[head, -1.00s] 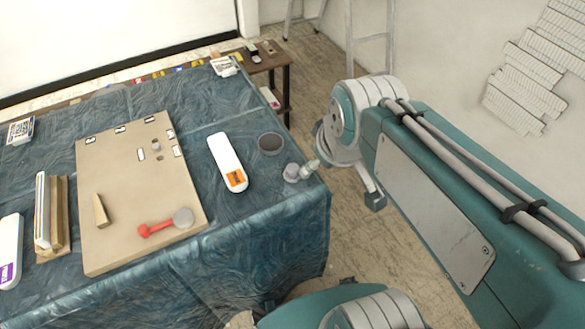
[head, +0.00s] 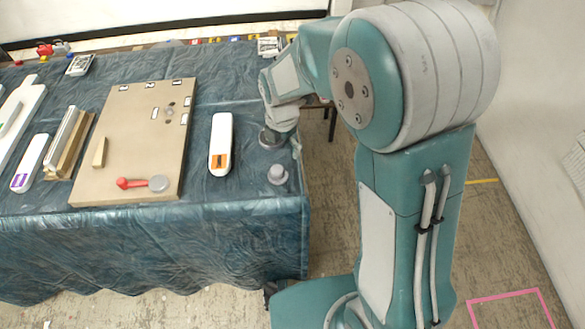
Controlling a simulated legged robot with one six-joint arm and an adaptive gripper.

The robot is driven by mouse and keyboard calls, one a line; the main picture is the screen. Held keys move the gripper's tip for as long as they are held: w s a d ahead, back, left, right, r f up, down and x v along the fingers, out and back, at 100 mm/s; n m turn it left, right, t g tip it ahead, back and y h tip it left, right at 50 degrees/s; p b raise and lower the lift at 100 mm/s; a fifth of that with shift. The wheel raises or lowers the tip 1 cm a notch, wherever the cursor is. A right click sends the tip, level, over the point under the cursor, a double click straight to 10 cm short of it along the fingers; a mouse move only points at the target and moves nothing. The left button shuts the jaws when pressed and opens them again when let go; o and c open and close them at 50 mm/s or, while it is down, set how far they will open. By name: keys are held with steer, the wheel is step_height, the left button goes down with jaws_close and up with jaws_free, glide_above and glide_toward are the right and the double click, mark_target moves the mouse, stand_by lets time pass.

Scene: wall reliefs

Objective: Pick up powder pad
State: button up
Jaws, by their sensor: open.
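One is a grey knobbed piece (head: 278,174) standing near the front right corner.
A white case with an orange label (head: 221,145) lies left of the dish. A tan board (head: 135,140) bears a red-handled tool (head: 135,184) and a wooden wedge (head: 99,152). The blue cloth-covered table (head: 240,190) has free room around the grey piece.

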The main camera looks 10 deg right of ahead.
mark_target(281, 169)
steer(key=shift+w+a+f+n, duration=0.1)
steer(key=shift+a+f+n, duration=0.05)
steer(key=shift+f+n, duration=0.3)
steer(key=a+f, duration=0.1)
steer(key=f, duration=0.2)
steer(key=a+f, duration=0.1)
steer(key=f, duration=0.1)
steer(key=shift+a, duration=0.35)
steer(key=d+f, duration=0.2)
steer(key=f, duration=0.1)
steer(key=shift+d+f, duration=0.1)
steer(key=shift+f, duration=0.15)
steer(key=shift+a+f, duration=0.3)
steer(key=shift+f, duration=0.3)
steer(key=shift+a+f, duration=0.3)
steer(key=shift+f, duration=0.25)
steer(key=shift+a, duration=0.4)
steer(key=shift+d, duration=0.4)
steer(key=c, duration=0.9)
steer(key=shift+d, duration=0.25)
steer(key=shift+c, duration=0.3)
